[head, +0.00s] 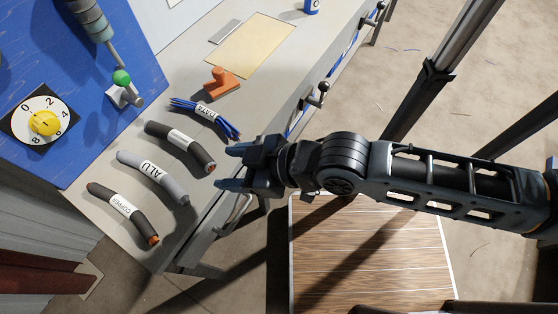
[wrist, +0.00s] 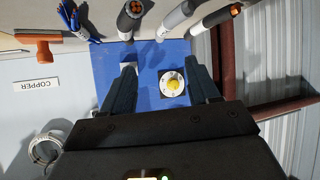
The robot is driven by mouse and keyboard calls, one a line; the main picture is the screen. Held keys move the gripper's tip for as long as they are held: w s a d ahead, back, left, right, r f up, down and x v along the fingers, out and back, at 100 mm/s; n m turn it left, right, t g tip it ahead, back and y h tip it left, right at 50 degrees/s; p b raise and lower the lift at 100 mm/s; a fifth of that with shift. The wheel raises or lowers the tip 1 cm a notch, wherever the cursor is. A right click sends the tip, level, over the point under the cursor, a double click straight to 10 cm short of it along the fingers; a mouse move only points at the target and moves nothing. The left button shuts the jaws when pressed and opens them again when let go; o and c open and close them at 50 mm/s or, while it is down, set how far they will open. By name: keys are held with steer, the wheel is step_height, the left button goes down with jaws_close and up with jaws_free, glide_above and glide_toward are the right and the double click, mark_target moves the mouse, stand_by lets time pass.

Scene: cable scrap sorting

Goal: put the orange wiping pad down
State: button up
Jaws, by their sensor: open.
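The orange wiping pad (head: 221,84), with an upright handle, rests on the grey bench top between the blue cable bundle and a yellow sheet. It also shows at the upper left of the wrist view (wrist: 36,48). My gripper (head: 229,168) is open, with nothing visible between its fingers. It is by the bench's front edge, beside the cable pieces and apart from the pad. In the wrist view, its two fingers (wrist: 160,66) stand wide apart in front of the blue panel.
A blue cable bundle (head: 207,116), a dark cable (head: 168,139), a grey ALU cable (head: 171,187) and a dark COPPER cable (head: 101,192) lie in a row. A blue panel (head: 75,130) with a yellow-knobbed dial (head: 44,122) stands left. The yellow sheet (head: 252,50) is bare.

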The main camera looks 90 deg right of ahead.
steer(key=s+a+r+n+t+y, duration=0.2)
steer(key=s+a+r+t, duration=0.1)
steer(key=s+r, duration=0.5)
steer(key=shift+a+r+t+y, duration=0.3)
steer(key=shift+a+r+y, duration=0.1)
steer(key=shift+a+r, duration=0.35)
steer(key=shift+s, duration=0.1)
